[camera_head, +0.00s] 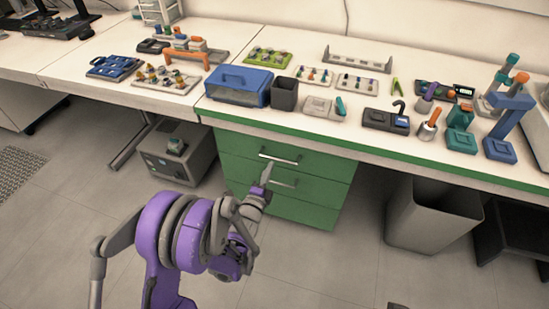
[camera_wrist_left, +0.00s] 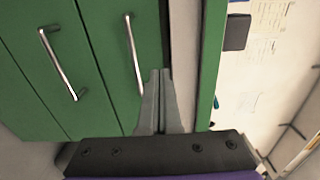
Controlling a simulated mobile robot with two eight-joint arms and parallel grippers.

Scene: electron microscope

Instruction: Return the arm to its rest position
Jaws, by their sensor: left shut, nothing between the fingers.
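My left arm is purple and grey and reaches up from the bottom of the head view. Its gripper (camera_head: 266,174) is shut and empty in front of the green drawer cabinet (camera_head: 240,148). In the left wrist view the two grey fingers (camera_wrist_left: 160,85) lie together and point at the green drawer fronts, near a metal handle (camera_wrist_left: 133,55). I cannot tell whether the fingertips touch the cabinet. All the drawers look closed. My right gripper is not in view.
The white bench (camera_head: 375,147) above holds a blue box (camera_head: 238,86), a dark bin (camera_head: 285,94) and several small tools. A grey waste bin (camera_head: 430,215) stands on the floor at right, and a grey machine (camera_head: 178,153) at left. The floor before the cabinet is clear.

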